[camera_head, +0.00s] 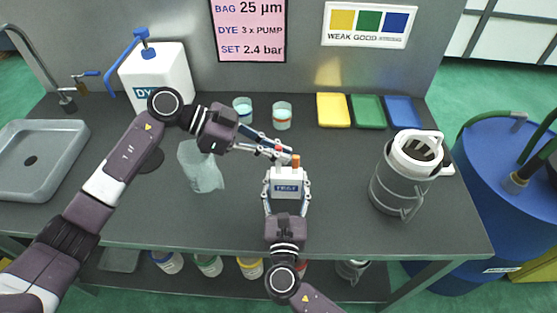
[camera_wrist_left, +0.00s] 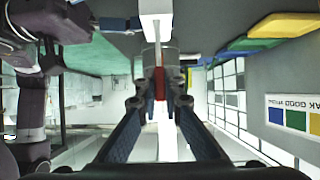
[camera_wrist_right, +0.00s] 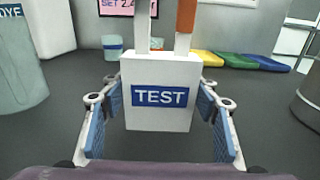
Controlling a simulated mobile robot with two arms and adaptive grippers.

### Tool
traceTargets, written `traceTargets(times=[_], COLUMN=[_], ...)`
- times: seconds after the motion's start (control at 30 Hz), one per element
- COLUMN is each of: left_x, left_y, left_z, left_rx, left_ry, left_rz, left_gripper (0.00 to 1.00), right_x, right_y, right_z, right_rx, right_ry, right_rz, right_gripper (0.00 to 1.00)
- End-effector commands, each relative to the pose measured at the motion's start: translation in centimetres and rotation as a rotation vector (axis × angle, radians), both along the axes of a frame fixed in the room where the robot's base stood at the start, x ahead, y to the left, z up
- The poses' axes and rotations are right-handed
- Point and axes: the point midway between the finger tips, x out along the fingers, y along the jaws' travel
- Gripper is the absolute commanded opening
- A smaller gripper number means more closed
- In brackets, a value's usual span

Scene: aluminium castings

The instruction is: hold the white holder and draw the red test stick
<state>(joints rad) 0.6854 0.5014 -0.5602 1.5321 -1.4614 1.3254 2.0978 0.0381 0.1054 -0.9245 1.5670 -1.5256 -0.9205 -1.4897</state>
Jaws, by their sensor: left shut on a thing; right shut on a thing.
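The white holder (camera_head: 286,187), a box marked TEST, stands upright above the table's front middle. In the right wrist view the holder (camera_wrist_right: 160,112) sits between the blue pads of my right gripper (camera_wrist_right: 160,103), which is shut on its sides. Two sticks rise from its top: a white shaft (camera_wrist_right: 142,28) at left and an orange-topped stick (camera_wrist_right: 186,16) at right. My left gripper (camera_head: 281,150) is shut on the red end of the left stick, just above the holder. That red end (camera_wrist_left: 159,84) shows between the fingertips in the left wrist view. The shaft's lower end is hidden.
Two small cups (camera_head: 282,117) stand behind the grippers. Yellow (camera_head: 333,110), green and blue trays lie at the back right. A grey canister (camera_head: 400,188) stands at right. A clear bag-like thing (camera_head: 201,167) is below my left arm. A sink (camera_head: 72,127) is far left.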

Motion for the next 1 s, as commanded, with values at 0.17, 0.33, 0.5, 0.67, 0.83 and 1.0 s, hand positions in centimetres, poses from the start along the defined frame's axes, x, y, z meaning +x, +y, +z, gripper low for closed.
traceTargets(times=[0.17, 0.33, 0.5, 0.67, 0.83, 1.0], left_x=[0.1, 0.0, 0.0, 0.0, 0.0, 0.0], left_y=[0.0, 0.0, 0.0, 0.0, 0.0, 0.0], left_z=[3.8, 6.2, 7.0, 7.0, 7.0, 7.0], left_rx=[0.001, 0.002, 0.000, 0.000, 0.000, 0.000], left_ry=[-0.005, -0.003, 0.001, 0.001, 0.001, 0.001], left_rz=[-0.002, -0.001, 0.000, 0.000, 0.000, 0.000], left_gripper=[0.00, 0.00, 0.00, 0.00, 0.00, 0.00], right_x=[0.0, 0.0, 0.0, 0.0, 0.0, 0.0], right_y=[0.0, 0.0, 0.0, 0.0, 0.0, 0.0], right_z=[0.0, 0.0, 0.0, 0.0, 0.0, 0.0], right_rx=[0.000, 0.000, 0.000, 0.000, 0.000, 0.000], right_ry=[0.000, 0.000, 0.000, 0.000, 0.000, 0.000], right_rz=[0.000, 0.000, 0.000, 0.000, 0.000, 0.000], right_gripper=[0.32, 0.32, 0.32, 0.32, 0.70, 0.76])
